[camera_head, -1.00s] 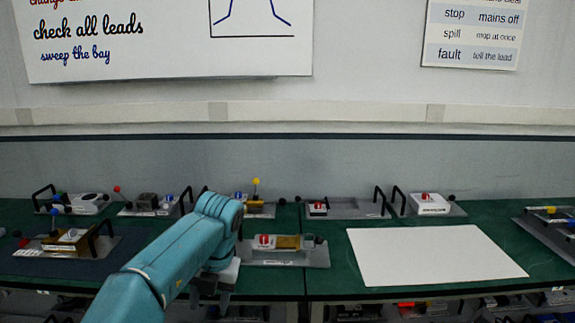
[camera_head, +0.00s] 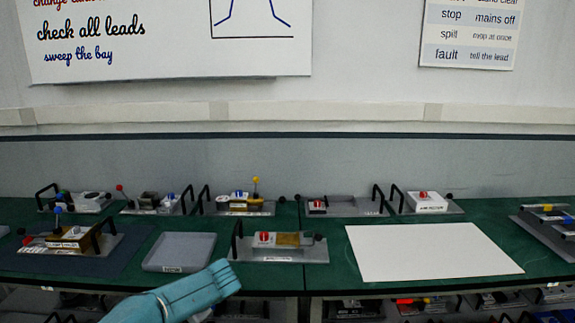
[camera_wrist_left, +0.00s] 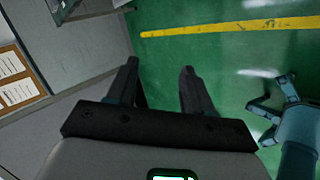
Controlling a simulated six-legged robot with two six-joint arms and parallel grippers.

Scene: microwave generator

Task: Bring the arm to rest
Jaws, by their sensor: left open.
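My left arm (camera_head: 185,298) shows in the head view as a teal link low in the picture, in front of the bench edge. Its gripper is out of that view. In the left wrist view the left gripper (camera_wrist_left: 160,85) is open and empty, its two dark fingers apart above the green floor. A teal limb of mine (camera_wrist_left: 298,130) shows at the right of that view. My right gripper is not in view.
A green bench (camera_head: 330,268) holds several devices with black handles, among them a grey unit with a red button (camera_head: 282,247). A grey tray (camera_head: 180,252) and a white board (camera_head: 430,253) lie on it. Lower shelves hold more devices. A yellow line (camera_wrist_left: 230,27) crosses the floor.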

